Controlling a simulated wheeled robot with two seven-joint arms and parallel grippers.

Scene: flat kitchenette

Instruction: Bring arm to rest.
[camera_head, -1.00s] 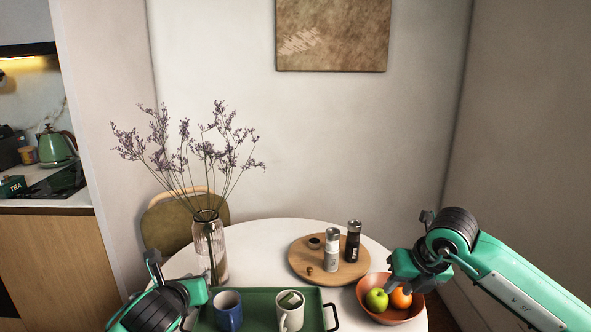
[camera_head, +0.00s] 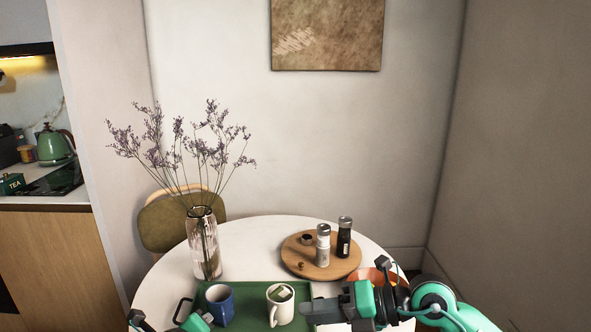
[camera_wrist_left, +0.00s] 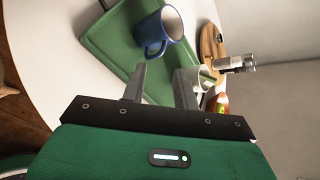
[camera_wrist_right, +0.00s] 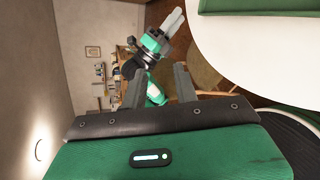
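My right arm comes in at the lower right of the head view. Its gripper (camera_head: 325,312) points left, low in front of the green tray's right end and the fruit bowl. In the right wrist view the right gripper (camera_wrist_right: 160,82) has its fingers apart with nothing between them. My left gripper (camera_head: 168,322) is mostly cut off at the bottom edge of the head view, left of the tray. In the left wrist view the left gripper (camera_wrist_left: 160,85) has its fingers apart and empty, with the tray beyond.
The green tray (camera_head: 245,318) bears a blue mug (camera_head: 219,305) and a white mug (camera_head: 281,305). A wooden board (camera_head: 298,262) with two shakers and a glass vase (camera_head: 204,245) of flowers stand behind. The orange bowl (camera_head: 372,273) is largely hidden by my right arm.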

